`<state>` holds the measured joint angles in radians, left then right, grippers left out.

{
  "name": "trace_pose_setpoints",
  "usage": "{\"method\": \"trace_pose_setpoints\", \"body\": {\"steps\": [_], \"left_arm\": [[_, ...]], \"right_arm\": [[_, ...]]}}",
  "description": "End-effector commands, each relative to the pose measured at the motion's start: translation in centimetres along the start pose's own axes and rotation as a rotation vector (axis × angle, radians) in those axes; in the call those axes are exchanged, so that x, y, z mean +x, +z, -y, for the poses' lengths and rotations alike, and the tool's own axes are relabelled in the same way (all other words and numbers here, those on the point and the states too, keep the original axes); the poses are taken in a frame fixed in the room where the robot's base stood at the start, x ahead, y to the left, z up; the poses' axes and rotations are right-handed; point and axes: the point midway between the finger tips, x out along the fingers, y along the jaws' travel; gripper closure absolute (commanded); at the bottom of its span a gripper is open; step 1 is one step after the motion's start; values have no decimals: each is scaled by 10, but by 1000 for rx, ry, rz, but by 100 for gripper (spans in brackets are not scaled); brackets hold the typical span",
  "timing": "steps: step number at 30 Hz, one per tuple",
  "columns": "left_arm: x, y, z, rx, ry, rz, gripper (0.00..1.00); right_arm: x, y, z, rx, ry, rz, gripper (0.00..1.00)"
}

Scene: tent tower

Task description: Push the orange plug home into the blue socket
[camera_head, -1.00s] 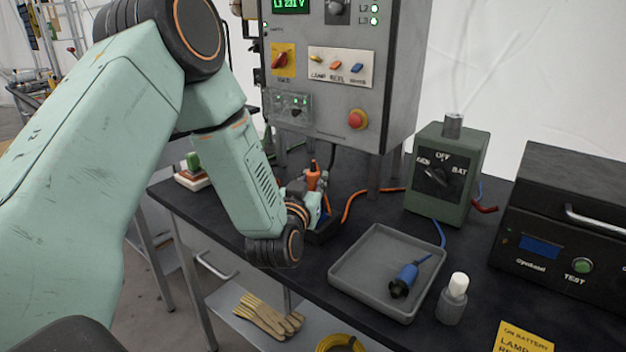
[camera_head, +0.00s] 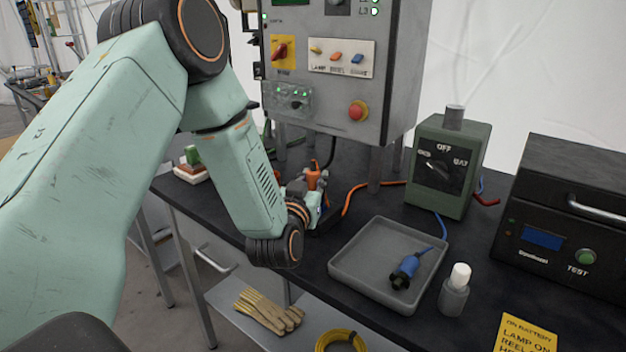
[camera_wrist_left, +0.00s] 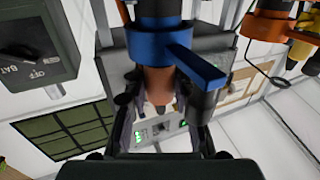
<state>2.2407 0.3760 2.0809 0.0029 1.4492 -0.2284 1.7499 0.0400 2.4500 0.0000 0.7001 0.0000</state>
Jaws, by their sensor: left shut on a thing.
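My left gripper (camera_head: 316,198) is at the back of the bench below the grey panel, mostly hidden by its own wrist in the head view. In the left wrist view its fingers (camera_wrist_left: 157,104) are closed on either side of the orange plug (camera_wrist_left: 157,86). The plug's orange top (camera_head: 313,172) shows above the gripper in the head view. The blue socket (camera_wrist_left: 160,44), a collar with a blue flap, meets the plug in the wrist view; how deep the plug sits I cannot tell. In the head view the socket is almost hidden. My right gripper is not in view.
A grey tray (camera_head: 345,268) holding a blue connector (camera_head: 405,270) lies in front, to the right of the gripper. A small bottle (camera_head: 455,292), a green switch box (camera_head: 445,165) and a black tester (camera_head: 560,215) stand further right. The grey panel (camera_head: 390,90) overhangs the back.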

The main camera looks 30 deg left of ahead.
Motion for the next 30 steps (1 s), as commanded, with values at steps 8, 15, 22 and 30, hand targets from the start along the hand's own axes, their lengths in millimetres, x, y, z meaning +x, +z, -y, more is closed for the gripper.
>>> {"method": "trace_pose_setpoints", "body": {"steps": [8,15,22,30], "left_arm": [[-1,2,0,0,1,6,62],[-1,2,0,0,0,5,48],[-1,2,0,0,0,5,48],[-34,3,0,-1,1,9,48]], "right_arm": [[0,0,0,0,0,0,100],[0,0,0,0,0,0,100],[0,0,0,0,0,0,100],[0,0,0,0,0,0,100]]}}
